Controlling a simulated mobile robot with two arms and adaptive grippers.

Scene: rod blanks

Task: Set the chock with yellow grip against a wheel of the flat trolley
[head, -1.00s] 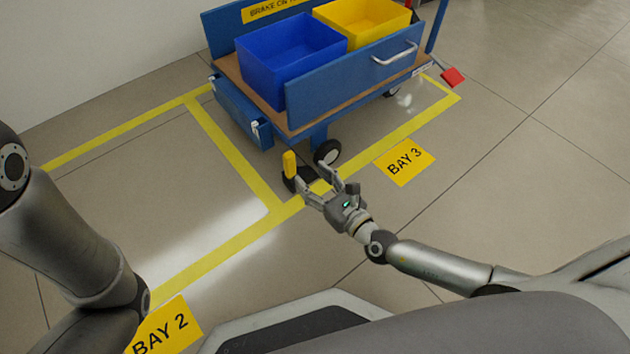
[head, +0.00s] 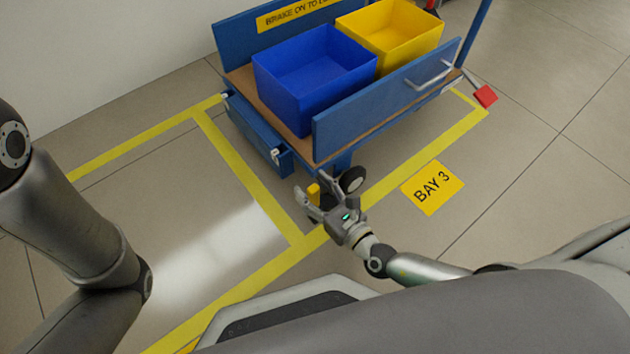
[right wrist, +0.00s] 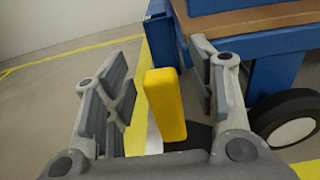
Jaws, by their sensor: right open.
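The chock's yellow grip (head: 313,192) stands upright just in front of the flat trolley (head: 390,105), near its wheel (head: 352,180). My right gripper (head: 328,187) is open, with its fingers on either side of the grip. In the right wrist view the grip (right wrist: 165,108) stands between the two spread fingers, with visible gaps to both. The trolley wheel (right wrist: 291,126) is just right of the right finger there. The chock's dark base is mostly hidden by my gripper, so I cannot tell whether it touches the wheel. My left gripper is out of view.
The trolley carries a blue bin (head: 312,75) and a yellow bin (head: 390,38). Yellow floor lines (head: 250,180) mark the bays, with a BAY 3 sign (head: 432,187) on the floor. The floor left of the trolley is clear. A red pedal (head: 485,96) sticks out at the right.

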